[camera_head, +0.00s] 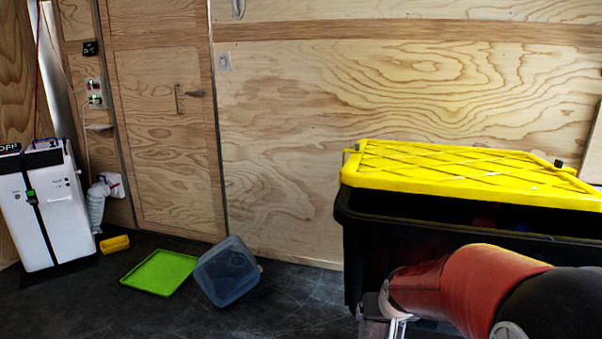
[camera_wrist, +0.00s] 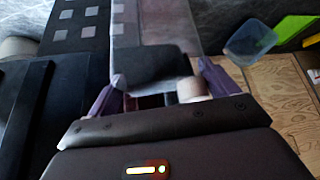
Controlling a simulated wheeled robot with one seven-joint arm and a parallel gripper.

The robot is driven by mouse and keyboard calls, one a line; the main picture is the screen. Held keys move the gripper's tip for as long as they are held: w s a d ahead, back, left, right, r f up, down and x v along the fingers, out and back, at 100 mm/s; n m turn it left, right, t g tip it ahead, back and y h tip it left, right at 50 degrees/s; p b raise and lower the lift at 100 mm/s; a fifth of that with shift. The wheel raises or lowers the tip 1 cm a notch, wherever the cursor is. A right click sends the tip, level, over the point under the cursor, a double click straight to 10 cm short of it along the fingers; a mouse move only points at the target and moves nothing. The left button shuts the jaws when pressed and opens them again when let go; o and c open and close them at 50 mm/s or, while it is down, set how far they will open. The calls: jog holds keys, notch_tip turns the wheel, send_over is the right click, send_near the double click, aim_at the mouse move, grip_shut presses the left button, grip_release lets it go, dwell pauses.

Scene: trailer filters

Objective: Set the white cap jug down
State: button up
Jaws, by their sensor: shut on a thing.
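My gripper (camera_wrist: 162,85) is shut in the wrist view, with its purple fingers either side of a dark shape and a small pale cap. I take this pale cap (camera_wrist: 192,88) to be the white cap of the jug. In the head view my red and black arm reaches down in front of the black bin, and my gripper (camera_head: 382,322) is only partly visible at the bottom edge. The jug cannot be made out there.
The black bin (camera_head: 352,250) has a yellow lid (camera_head: 450,172) lying across its top. A clear blue tub (camera_head: 226,272) lies tilted beside a green tray (camera_head: 160,272). A yellow object (camera_head: 115,244) and a white appliance (camera_head: 48,215) stand left. Dark floor is bare between tub and bin.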

jog(key=shift+n, duration=0.3)
jog(key=a+f, duration=0.1)
jog(key=f, duration=0.3)
jog(key=a+f, duration=0.1)
jog(key=f, duration=0.4)
jog(key=w+a+f, duration=0.1)
jog(key=f, duration=0.3)
jog(key=shift+w+f, duration=0.1)
jog(key=shift+f, duration=0.1)
jog(key=shift+r, duration=0.15)
jog(key=shift+w, duration=0.1)
